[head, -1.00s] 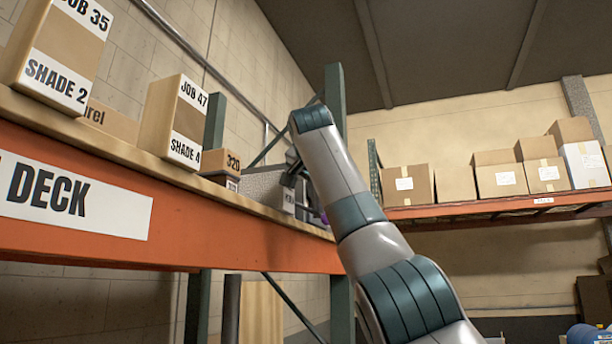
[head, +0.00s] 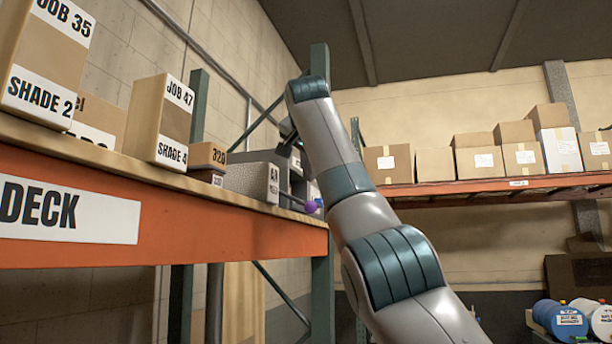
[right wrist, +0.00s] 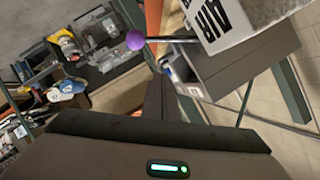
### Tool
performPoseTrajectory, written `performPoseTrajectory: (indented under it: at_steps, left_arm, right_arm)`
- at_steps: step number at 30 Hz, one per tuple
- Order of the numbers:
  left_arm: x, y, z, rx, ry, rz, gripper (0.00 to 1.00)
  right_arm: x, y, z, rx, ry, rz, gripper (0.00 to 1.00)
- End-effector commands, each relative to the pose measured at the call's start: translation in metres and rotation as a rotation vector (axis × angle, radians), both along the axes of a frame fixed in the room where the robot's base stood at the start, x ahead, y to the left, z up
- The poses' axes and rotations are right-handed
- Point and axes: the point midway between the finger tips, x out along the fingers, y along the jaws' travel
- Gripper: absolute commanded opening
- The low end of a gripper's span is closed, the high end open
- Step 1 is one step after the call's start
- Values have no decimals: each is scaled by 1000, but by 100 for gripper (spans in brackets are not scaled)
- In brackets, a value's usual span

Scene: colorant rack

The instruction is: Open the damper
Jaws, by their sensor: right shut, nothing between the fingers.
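The damper (head: 250,180) is a grey speckled box on the shelf, right of the small cartons. In the right wrist view its white face (right wrist: 212,18) reads "AIR". A thin dark lever with a purple knob (right wrist: 136,40) sticks out from it; the knob (head: 311,206) also shows at the shelf's front edge in the head view. My right gripper (head: 290,140) is above and beside the box, partly hidden by my arm. In the right wrist view its dark fingers (right wrist: 156,92) are shut and empty, apart from the knob and lever. My left gripper is out of view.
An orange shelf beam (head: 210,240) runs below the boxes. Cartons labelled "SHADE 4" (head: 160,122) and "320" (head: 207,157) stand left of the damper. A green upright (head: 320,110) rises behind my arm. More cartons (head: 480,155) stand on the far shelf.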

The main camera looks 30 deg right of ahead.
Motion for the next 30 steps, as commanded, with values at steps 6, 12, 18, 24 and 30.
performPoseTrajectory:
  at_steps: [6, 12, 18, 24, 30]
  left_arm:
    - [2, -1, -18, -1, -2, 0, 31]
    - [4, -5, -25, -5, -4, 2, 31]
    - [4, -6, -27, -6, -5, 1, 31]
    - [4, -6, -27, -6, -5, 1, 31]
    - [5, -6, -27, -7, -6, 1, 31]
  right_arm:
    - [-28, 21, 9, -1, 0, 1, 0]
    - [-51, 38, 22, 0, 0, 0, 0]
    - [-63, 45, 29, 0, 1, -1, 0]
    - [-64, 46, 30, -1, 2, -1, 0]
    - [-64, 46, 30, -1, 2, -1, 0]
